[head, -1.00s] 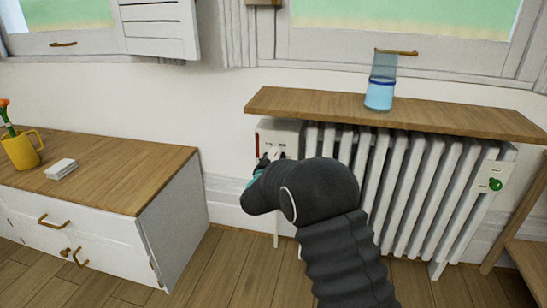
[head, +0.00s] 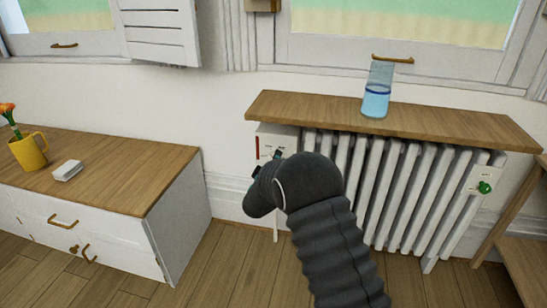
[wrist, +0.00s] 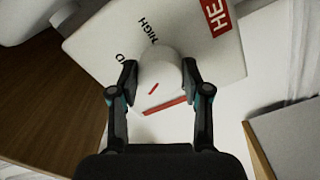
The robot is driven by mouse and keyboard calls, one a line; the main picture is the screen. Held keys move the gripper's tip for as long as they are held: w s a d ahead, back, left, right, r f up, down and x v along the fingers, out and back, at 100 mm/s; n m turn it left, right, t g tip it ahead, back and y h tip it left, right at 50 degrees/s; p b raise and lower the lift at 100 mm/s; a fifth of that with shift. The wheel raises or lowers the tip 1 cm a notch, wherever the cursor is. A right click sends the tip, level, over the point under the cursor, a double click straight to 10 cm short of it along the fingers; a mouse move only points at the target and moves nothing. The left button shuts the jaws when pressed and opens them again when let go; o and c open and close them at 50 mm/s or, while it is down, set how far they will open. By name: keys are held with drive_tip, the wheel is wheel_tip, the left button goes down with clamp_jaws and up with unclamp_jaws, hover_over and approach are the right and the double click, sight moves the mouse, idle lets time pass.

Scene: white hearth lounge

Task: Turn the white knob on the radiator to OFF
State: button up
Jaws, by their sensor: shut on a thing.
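The white knob (wrist: 160,68) with a short red mark sits on a white panel (wrist: 215,65) in the wrist view. The panel reads "HIGH" and bears a red label starting "HE"; other lettering is partly hidden. A red bar lies just below the knob. My gripper (wrist: 159,78) is shut on the knob, one finger on each side. In the head view the panel (head: 275,138) is at the left end of the white radiator (head: 400,190). My wrist hides the knob there.
A wooden shelf (head: 440,125) above the radiator carries a blue glass (head: 377,90). A green knob (head: 485,187) is at the radiator's right end. A cabinet (head: 120,180) at left holds a yellow mug (head: 28,151) and a white stack (head: 68,171). Floor between is clear.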

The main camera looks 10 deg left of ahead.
drive_tip(key=shift+r+n+p, duration=0.15)
drive_tip(key=shift+n+p, duration=1.5)
drive_tip(key=shift+n, duration=6.15)
drive_tip(key=o, duration=1.2)
drive_tip(key=shift+c, duration=0.2)
drive_tip(key=s, duration=1.2)
